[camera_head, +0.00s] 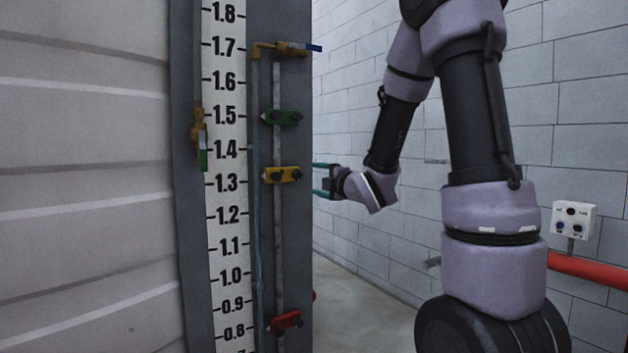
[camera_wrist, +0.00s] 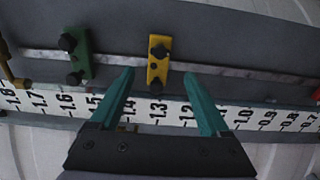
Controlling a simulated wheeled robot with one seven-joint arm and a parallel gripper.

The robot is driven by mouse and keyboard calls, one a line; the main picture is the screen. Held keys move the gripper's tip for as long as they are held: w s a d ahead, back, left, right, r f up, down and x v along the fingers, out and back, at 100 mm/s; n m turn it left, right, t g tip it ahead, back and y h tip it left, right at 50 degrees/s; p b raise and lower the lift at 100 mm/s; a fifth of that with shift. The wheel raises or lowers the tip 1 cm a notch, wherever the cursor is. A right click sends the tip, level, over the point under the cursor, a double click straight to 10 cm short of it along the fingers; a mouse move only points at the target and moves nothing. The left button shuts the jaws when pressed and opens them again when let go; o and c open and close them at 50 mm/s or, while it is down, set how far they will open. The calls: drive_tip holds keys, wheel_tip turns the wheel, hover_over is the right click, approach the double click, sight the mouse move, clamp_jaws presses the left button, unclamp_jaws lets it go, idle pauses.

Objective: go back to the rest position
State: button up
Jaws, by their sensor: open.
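My gripper (camera_head: 322,180) is in the middle of the head view, with its teal fingers pointing left at the gauge panel. In the wrist view the two fingers of my gripper (camera_wrist: 162,90) are spread apart with nothing between them. The yellow clamp (camera_head: 281,174) sits on the vertical rod near the 1.3 mark, just left of the fingertips in the head view. In the wrist view the yellow clamp (camera_wrist: 159,60) lies beyond the fingertips, roughly centred between them. No contact shows.
A green clamp (camera_head: 281,117) sits above and a red clamp (camera_head: 285,321) below on the same rod. A brass valve with a blue handle (camera_head: 290,48) is at the top. A numbered scale (camera_head: 229,180) runs alongside. A control box (camera_head: 573,221) and red pipe (camera_head: 590,270) are at right.

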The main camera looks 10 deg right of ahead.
drive_tip(key=shift+d, duration=0.1)
drive_tip(key=s+d+r+m+g+h, duration=0.1)
drive_tip(key=s+d+m+g+h, duration=0.15)
drive_tip(key=s+m, duration=0.35)
drive_tip(key=s+d+r+m+g+h, duration=0.2)
drive_tip(key=s+d+m+h, duration=0.15)
drive_tip(key=m, duration=0.45)
drive_tip(key=s+a+f+m+g+y, duration=0.1)
drive_tip(key=s+m+g, duration=0.1)
drive_tip(key=s+m, duration=0.4)
drive_tip(key=s+a+f+m+g+y, duration=0.1)
drive_tip(key=s+m, duration=0.5)
drive_tip(key=s, duration=0.8)
drive_tip(key=a+g, duration=0.1)
drive_tip(key=g, duration=0.1)
drive_tip(key=shift+a+g, duration=0.3)
drive_tip(key=shift+g, duration=0.05)
